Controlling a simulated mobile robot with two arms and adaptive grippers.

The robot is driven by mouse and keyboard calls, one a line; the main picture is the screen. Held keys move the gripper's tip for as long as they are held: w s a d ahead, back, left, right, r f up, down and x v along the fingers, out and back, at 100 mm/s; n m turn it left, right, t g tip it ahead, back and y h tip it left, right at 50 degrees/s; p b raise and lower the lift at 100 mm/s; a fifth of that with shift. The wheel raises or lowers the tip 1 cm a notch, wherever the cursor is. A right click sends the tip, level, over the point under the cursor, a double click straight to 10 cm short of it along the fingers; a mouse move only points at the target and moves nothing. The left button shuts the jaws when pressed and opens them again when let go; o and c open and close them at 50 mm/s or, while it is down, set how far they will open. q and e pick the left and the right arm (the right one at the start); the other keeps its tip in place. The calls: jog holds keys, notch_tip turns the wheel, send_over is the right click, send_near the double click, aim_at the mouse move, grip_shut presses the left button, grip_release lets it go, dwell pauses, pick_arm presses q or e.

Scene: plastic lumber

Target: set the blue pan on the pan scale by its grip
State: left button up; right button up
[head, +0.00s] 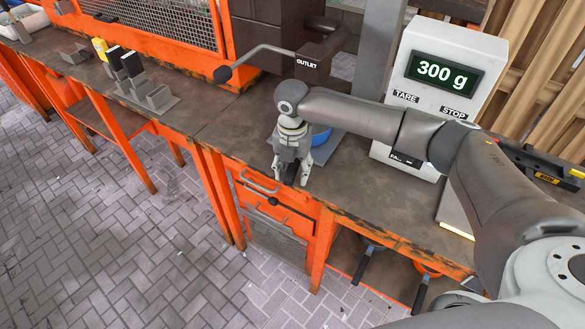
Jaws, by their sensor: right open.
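The blue pan (321,137) shows only as a strip of its blue side behind my right wrist, below the outlet; the rest is hidden. A flat grey plate (327,152) shows beside and under it; I cannot tell whether the pan rests on it. My right gripper (291,177) points down near the bench's front edge, with its fingers apart. A dark piece shows between the fingers, perhaps the pan's grip; contact cannot be made out. The white scale display unit (460,48) reads 300 g. My left gripper is out of view.
A dark machine marked OUTLET (311,64) with a lever (250,62) overhangs the bench (215,125). Dark handles (364,266) stick out from the shelf below. Grey holders with upright blocks (132,64) stand at left. The bench between is clear.

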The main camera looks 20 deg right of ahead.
notch_tip(320, 180, up, 12)
jog(key=s+a+f+m+t+y, duration=0.2)
jog(key=s+a+f+m+y, duration=0.2)
jog(key=s+a+f+m, duration=0.75)
jog(key=s+d+f+m+t+h, duration=0.1)
jog(key=s+d+f+m+h, duration=0.15)
jog(key=s+d+m, duration=0.45)
jog(key=s+d+f+m+h, duration=0.1)
jog(key=s+d+f+m, duration=0.4)
jog(key=s+m, duration=0.4)
jog(key=s+f+n, duration=0.1)
jog(key=s+f, duration=0.2)
jog(key=f, duration=2.4)
jog(key=s+d+f+g, duration=0.2)
jog(key=s+d+f, duration=0.1)
jog(key=s+f, duration=1.1)
jog(key=shift+s+d, duration=0.15)
jog(key=shift+s, duration=0.9)
jog(key=shift+h, duration=0.25)
jog(key=shift+c, duration=1.3)
jog(key=shift+s, duration=0.1)
